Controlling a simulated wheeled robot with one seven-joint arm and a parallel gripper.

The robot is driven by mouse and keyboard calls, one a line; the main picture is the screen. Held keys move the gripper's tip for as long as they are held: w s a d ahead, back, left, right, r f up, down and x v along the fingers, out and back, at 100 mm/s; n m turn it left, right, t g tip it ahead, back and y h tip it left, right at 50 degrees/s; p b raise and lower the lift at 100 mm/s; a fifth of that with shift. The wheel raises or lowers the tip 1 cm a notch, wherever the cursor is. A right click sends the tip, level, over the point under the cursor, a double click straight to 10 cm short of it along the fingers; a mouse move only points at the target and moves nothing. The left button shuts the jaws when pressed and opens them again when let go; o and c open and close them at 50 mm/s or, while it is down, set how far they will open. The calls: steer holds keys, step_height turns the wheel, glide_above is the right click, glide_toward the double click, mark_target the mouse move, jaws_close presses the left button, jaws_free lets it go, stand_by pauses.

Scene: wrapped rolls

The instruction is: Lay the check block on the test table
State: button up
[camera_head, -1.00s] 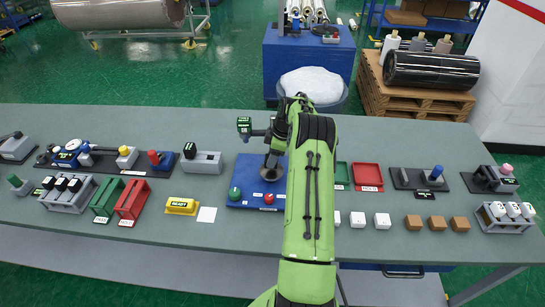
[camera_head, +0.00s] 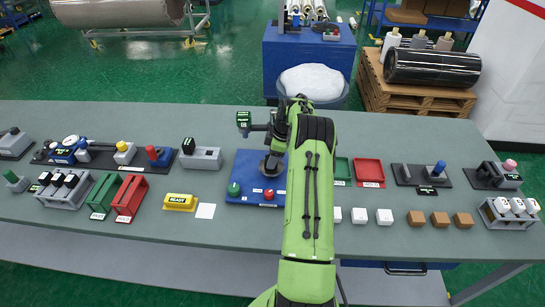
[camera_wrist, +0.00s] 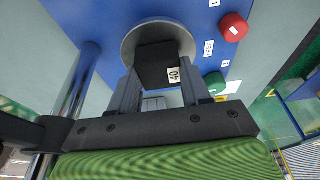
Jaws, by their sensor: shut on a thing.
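My gripper (camera_wrist: 162,82) is shut on the check block (camera_wrist: 157,65), a small black block with a white label reading "40". The block is over the round grey metal test table (camera_wrist: 130,47) in the wrist view; I cannot tell whether it touches. The test table stands on a blue base plate (camera_head: 245,166) in the middle of the bench. In the head view my arm and gripper (camera_head: 274,158) hide much of the disc, and the block cannot be made out there.
A green button (camera_head: 234,188) and a red button (camera_head: 268,194) sit at the plate's front. A small display (camera_head: 243,119) stands behind it. A yellow "READY" block (camera_head: 180,202) and white card (camera_head: 205,211) lie left. Green and red trays (camera_head: 369,170) lie right.

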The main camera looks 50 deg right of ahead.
steer(key=o, duration=1.1)
steer(key=shift+o, duration=0.2)
steer(key=p+v, duration=0.1)
steer(key=v, duration=1.5)
steer(key=shift+d+f, duration=0.1)
